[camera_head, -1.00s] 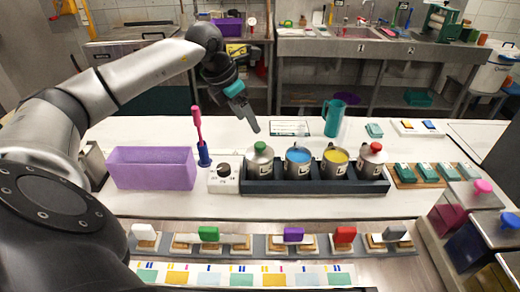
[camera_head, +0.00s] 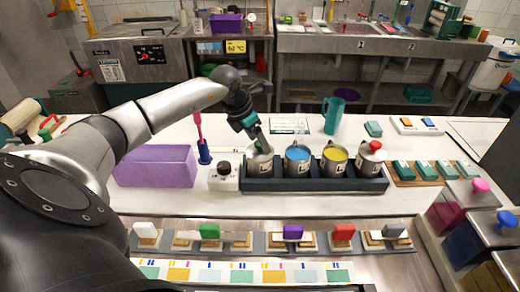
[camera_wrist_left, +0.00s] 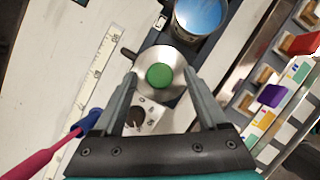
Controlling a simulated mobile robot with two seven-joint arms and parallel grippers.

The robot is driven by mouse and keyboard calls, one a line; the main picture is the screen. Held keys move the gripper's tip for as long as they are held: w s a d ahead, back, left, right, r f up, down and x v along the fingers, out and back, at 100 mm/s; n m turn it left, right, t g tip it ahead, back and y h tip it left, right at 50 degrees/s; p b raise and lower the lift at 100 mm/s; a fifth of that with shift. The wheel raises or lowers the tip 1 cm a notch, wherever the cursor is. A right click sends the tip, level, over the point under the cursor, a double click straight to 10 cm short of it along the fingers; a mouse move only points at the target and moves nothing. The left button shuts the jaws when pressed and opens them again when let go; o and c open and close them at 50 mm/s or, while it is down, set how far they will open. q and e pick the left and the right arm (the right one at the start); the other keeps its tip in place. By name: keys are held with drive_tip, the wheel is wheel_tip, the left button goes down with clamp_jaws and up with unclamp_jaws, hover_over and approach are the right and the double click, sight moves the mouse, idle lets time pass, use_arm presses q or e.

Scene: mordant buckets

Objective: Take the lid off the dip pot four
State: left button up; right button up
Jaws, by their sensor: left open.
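Four-pot rack (camera_head: 315,186), dark, stands on the white counter. Its leftmost pot (camera_head: 260,166) is metal and has a lid with a green knob (camera_wrist_left: 159,76); my gripper partly hides this lid in the head view. The rightmost pot (camera_head: 371,160) has a lid with a red knob (camera_head: 375,146). The two middle pots show blue (camera_head: 298,154) and yellow (camera_head: 335,155) and have no lids on. I cannot read which label is four. My left gripper (camera_head: 261,143) is open over the leftmost pot, its fingers on either side of the green knob in the wrist view.
A purple bin (camera_head: 156,166), a blue holder with a pink-handled tool (camera_head: 203,150) and a white dial box (camera_head: 224,177) stand left of the rack. A teal jug (camera_head: 333,116) stands behind it. Green-topped blocks (camera_head: 425,170) lie to the right.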

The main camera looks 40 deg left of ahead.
use_arm(q)
clamp_jaws()
idle(0.4)
drive_tip(key=shift+r, duration=0.2)
